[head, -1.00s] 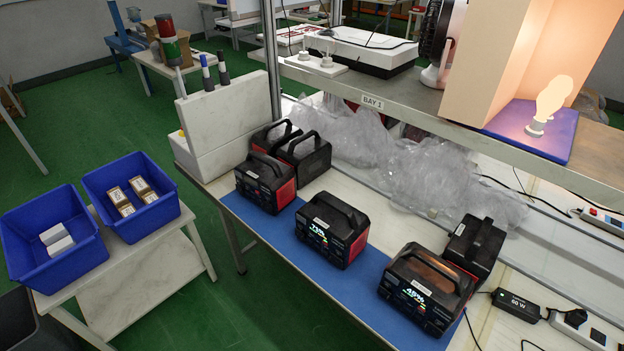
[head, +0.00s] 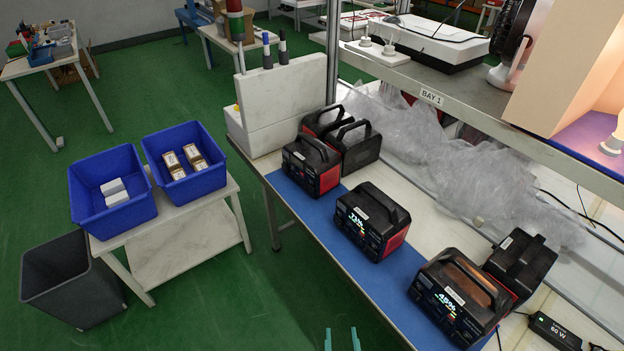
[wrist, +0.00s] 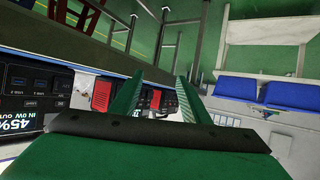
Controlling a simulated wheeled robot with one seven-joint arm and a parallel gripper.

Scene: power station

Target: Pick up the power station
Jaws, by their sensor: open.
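Several black and red power stations with top handles stand on the bench in the head view. One reading 73% (head: 371,222) stands alone in the middle of the blue mat (head: 330,218). One reading 45% (head: 455,296) is nearer, at the right. Another power station (head: 312,164) is farther back on the mat, its screen hard to read. More stand behind them (head: 519,264). My gripper (head: 342,338) shows at the bottom edge of the head view, its two teal fingers apart and empty, in front of the bench. In the wrist view the fingers (wrist: 158,90) are apart too.
A side table at left holds two blue bins (head: 111,190) with small boxes. A grey waste bin (head: 72,280) stands beside it. A shelf marked BAY 1 (head: 432,97) overhangs the bench. Clear plastic wrap (head: 440,165) lies behind the power stations. Green floor is open in front.

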